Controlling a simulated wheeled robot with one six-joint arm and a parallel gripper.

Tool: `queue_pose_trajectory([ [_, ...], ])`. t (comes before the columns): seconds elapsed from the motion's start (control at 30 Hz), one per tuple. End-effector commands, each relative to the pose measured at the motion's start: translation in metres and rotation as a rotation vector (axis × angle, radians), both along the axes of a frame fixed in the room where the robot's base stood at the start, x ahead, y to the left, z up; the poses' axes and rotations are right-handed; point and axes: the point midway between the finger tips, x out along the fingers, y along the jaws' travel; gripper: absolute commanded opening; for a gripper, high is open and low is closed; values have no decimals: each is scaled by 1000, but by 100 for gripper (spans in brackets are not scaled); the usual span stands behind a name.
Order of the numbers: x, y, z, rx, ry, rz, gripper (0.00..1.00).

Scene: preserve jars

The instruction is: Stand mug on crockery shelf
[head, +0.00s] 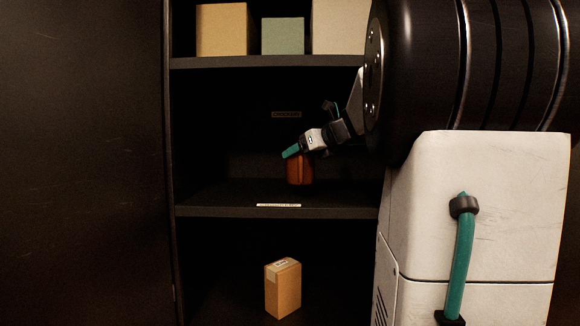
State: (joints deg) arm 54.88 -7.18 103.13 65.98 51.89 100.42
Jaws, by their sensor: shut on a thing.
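The mug (300,172) is a reddish-brown, upright vessel over the middle shelf (230,204) of a dark cabinet. Its base looks to be at the shelf surface, but I cannot tell whether it rests there. My gripper (294,152) reaches in from the right and is shut on the mug at its upper part. The teal fingertip hides part of the rim, and the mug's handle cannot be made out. A small label (279,205) is on the middle shelf's front edge; its text is too small to read.
The upper shelf (270,62) holds a tan box (222,30), a green box (283,36) and a pale box (340,27). A cardboard carton (283,288) stands below. A small plate (286,114) is on the back panel. The middle shelf is clear left of the mug.

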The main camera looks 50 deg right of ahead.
Motion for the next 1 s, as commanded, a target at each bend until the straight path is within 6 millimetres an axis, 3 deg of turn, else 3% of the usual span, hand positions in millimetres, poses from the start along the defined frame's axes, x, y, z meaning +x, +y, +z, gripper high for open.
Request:
queue_pose_trajectory([
  [0.23, -4, -6, -33, 2, 0, -11, 20],
  [0.67, -4, -11, -40, 0, 0, -13, 20],
  [0.7, -4, -11, -41, 0, 1, -13, 73],
  [0.77, -4, -10, -41, -1, 0, -12, 90],
  [1.0, -4, -10, -41, -1, 0, -12, 92],
])
